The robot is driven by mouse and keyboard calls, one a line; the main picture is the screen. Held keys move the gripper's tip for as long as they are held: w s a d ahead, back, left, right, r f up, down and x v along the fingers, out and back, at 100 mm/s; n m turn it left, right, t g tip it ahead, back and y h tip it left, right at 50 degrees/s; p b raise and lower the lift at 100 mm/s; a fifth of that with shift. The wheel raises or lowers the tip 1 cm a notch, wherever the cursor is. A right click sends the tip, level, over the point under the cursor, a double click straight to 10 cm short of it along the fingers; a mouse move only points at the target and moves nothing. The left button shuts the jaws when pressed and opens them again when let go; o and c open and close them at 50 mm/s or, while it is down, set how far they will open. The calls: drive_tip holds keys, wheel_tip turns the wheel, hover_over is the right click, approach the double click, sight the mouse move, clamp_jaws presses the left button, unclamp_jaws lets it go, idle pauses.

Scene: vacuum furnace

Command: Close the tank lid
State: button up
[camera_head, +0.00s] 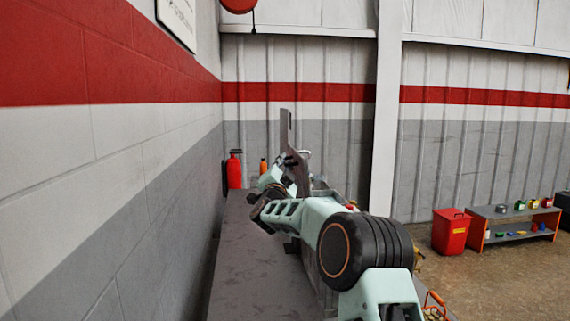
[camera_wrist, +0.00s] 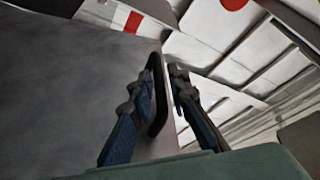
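The tank lid (camera_head: 286,127) looks like a thin grey-brown panel standing upright at the far end of the grey bench-like surface in the head view. My gripper (camera_head: 292,160) is by the lid, seen small and partly merged with it. In the wrist view the two dark-blue fingers of my gripper (camera_wrist: 167,75) stand apart with a narrow gap at the tips. A thin grey-pink strip, possibly the lid's edge, shows between or behind them. I cannot tell whether the fingers press on it. The tank opening is hidden behind my arm.
A grey wall with a red stripe (camera_head: 110,60) runs close along the left. A red extinguisher-like bottle (camera_head: 234,170) stands beyond the grey surface (camera_head: 245,270). A red bin (camera_head: 451,230) and a low shelf (camera_head: 510,222) with small coloured items stand on the right, with clear floor in front.

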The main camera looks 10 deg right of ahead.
clamp_jaws()
drive_tip(key=shift+d, duration=0.15)
drive_tip(key=d+m+g+h, duration=0.1)
drive_tip(key=d+m+g, duration=0.2)
drive_tip(key=d+m, duration=1.05)
drive_tip(key=d+f+m+g+y+p, duration=0.2)
drive_tip(key=d+f+m+y, duration=0.1)
drive_tip(key=d+f, duration=1.3)
drive_tip(key=shift+d+f+m+g, duration=0.4)
drive_tip(key=shift+d+m, duration=0.05)
drive_tip(key=shift+d, duration=1.35)
